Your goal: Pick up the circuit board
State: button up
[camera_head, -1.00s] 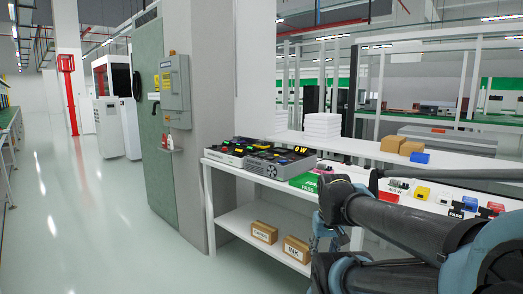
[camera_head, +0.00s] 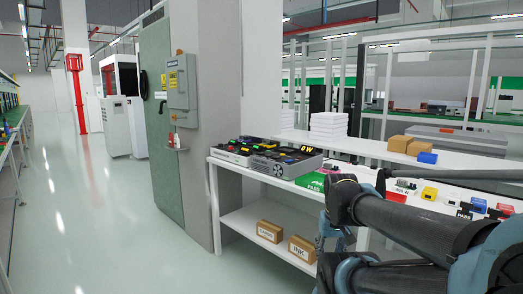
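I cannot make out a circuit board in this view. Green benches (camera_head: 14,150) run along the far left edge, and the small items on them are too small to tell. My arm crosses the lower right of the picture, in front of a white workbench (camera_head: 229,158). My gripper cannot be made out, so what it holds is not shown.
A green-grey cabinet (camera_head: 160,125) stands by a pillar. The floor at left is clear.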

aim_at(266, 143)
jog(key=u, duration=0.45)
jog(key=i, duration=0.65)
jog(key=u, duration=0.7)
jog(key=i, duration=1.65)
jog(key=z, duration=0.6)
